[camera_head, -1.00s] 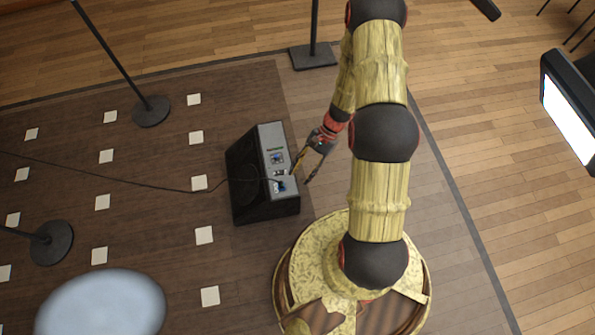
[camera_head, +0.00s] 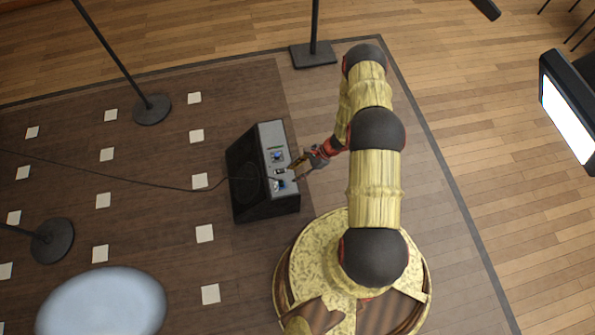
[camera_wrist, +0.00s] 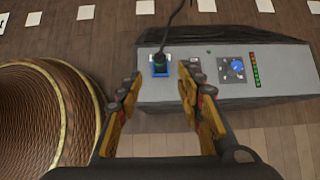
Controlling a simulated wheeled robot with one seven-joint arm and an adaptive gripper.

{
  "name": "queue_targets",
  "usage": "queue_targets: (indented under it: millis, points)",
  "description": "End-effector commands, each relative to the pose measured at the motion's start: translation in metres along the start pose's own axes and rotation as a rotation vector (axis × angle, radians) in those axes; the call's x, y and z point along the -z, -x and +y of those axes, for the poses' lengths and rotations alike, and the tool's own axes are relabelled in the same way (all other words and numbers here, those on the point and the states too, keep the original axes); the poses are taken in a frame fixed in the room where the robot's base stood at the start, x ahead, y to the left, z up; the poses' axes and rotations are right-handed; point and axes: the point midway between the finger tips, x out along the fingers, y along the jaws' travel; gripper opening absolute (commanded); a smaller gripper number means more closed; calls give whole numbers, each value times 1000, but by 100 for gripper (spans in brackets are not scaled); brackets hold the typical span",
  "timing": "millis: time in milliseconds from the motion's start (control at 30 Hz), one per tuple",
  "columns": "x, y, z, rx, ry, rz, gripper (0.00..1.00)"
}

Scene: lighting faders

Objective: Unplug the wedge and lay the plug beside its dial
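The wedge (camera_head: 246,203) is a black floor monitor with a grey panel. In the wrist view its grey panel (camera_wrist: 205,90) spans the upper middle. The dark plug (camera_wrist: 159,63) sits in a blue-framed socket at the panel's left part, with its cable running up. The blue dial (camera_wrist: 233,69) is to the right of it, beside a column of coloured lights. My gripper (camera_head: 296,173) is at the panel's right side in the head view. In the wrist view my gripper (camera_wrist: 160,88) is open, its yellow fingers apart, with the plug seen beyond the gap and nothing between them.
The cable (camera_head: 130,175) runs left from the wedge across the floor. Stand bases (camera_head: 152,110) and (camera_head: 313,55) are at the back, and another base (camera_head: 52,241) is at the left. A pale round top (camera_head: 103,303) is at the lower left.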

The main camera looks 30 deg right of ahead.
Motion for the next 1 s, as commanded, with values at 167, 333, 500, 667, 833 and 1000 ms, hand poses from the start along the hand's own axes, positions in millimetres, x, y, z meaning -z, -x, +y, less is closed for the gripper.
queue_targets:
  millis: [167,333,500,667,833,1000]
  points:
    - [1,-26,1,-3,2,0,37]
    - [2,-49,0,-1,3,0,37]
    - [2,-67,0,-1,3,0,37]
    - [0,-76,1,-2,3,0,37]
    - [0,-78,0,-1,3,0,37]
    - [-1,-78,0,-1,3,0,37]
